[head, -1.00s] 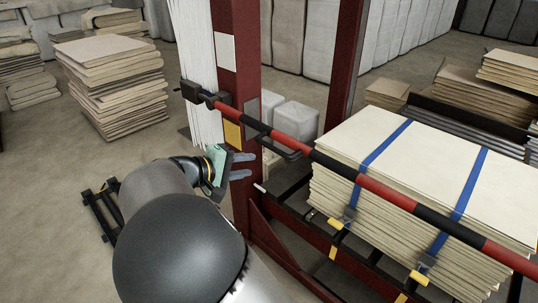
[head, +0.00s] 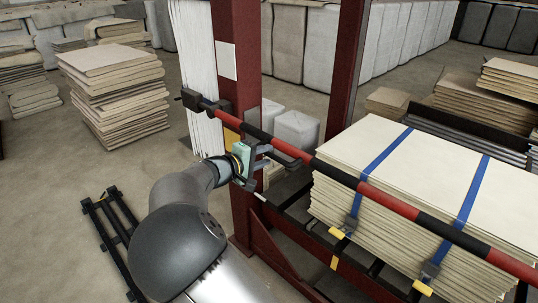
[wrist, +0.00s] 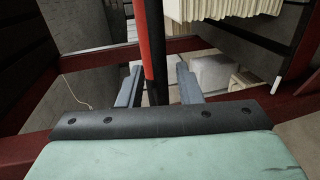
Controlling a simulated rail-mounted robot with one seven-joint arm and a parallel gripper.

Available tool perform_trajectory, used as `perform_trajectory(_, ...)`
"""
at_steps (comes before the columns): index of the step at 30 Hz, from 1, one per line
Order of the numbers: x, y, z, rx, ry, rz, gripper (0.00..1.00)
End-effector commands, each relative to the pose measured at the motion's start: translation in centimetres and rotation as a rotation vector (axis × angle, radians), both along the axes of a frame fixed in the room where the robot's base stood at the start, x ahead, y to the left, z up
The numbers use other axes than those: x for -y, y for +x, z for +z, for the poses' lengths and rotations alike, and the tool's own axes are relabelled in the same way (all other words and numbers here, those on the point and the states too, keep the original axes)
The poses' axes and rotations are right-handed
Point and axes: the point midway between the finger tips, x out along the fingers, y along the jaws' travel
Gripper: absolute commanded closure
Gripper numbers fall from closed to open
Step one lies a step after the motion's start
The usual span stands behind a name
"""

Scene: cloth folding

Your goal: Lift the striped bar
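The striped bar (head: 392,205) is red and black. It runs from a dark bracket (head: 198,101) on the red post across the front of a strapped stack of sheets. A dark handle (head: 287,157) sticks out below it near the post. My gripper (head: 266,158) is at the bar's left part, close to this handle. In the wrist view the bar (wrist: 152,45) passes between the two fingers of my gripper (wrist: 158,84). The fingers are apart, with a gap visible on the right side. Whether a finger touches the bar is unclear.
Red posts (head: 348,65) stand beside the bar. The cream stack (head: 425,170) with blue straps lies on a rack behind the bar. Another stack of sheets (head: 115,90) stands on the floor at left. A dark rail frame (head: 112,235) lies on the floor at lower left.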

Motion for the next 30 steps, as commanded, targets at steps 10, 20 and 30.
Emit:
perform_trajectory(10, 1.6, 1.8, -0.5, 0.001, 0.001, -0.001, 0.68)
perform_trajectory(20, 1.6, 1.8, -0.5, 0.001, 0.001, 0.0, 1.0)
perform_trajectory(30, 0.6, 1.5, 0.8, -0.015, -0.016, 0.015, 1.0)
